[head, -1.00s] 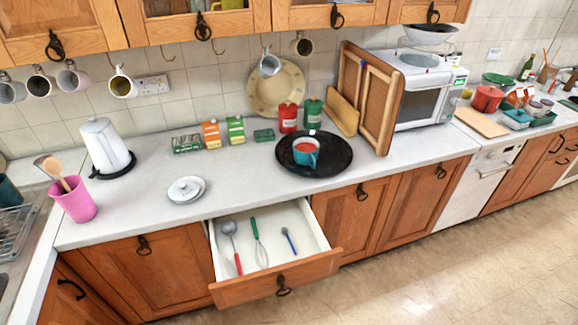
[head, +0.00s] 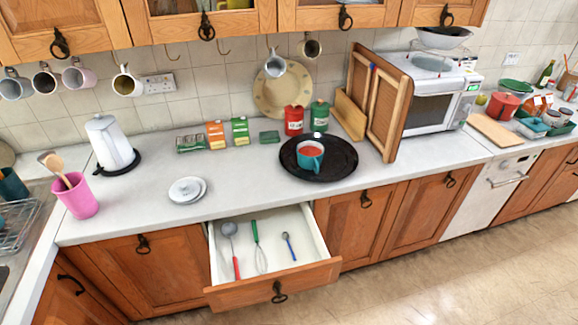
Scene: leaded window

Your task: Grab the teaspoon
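The teaspoon (head: 289,247) is the small spoon with a blue handle, lying in the open drawer (head: 306,266) below the counter. It lies toward the right side of the drawer, its bowl at the far end. To its left in the drawer lie a whisk with a green handle (head: 255,235) and a ladle with a red handle (head: 236,267). Neither of my grippers shows in the head view.
A white lid (head: 186,189), a kettle (head: 110,144) and a pink utensil pot (head: 76,198) are to the left. The floor before the drawer is clear.

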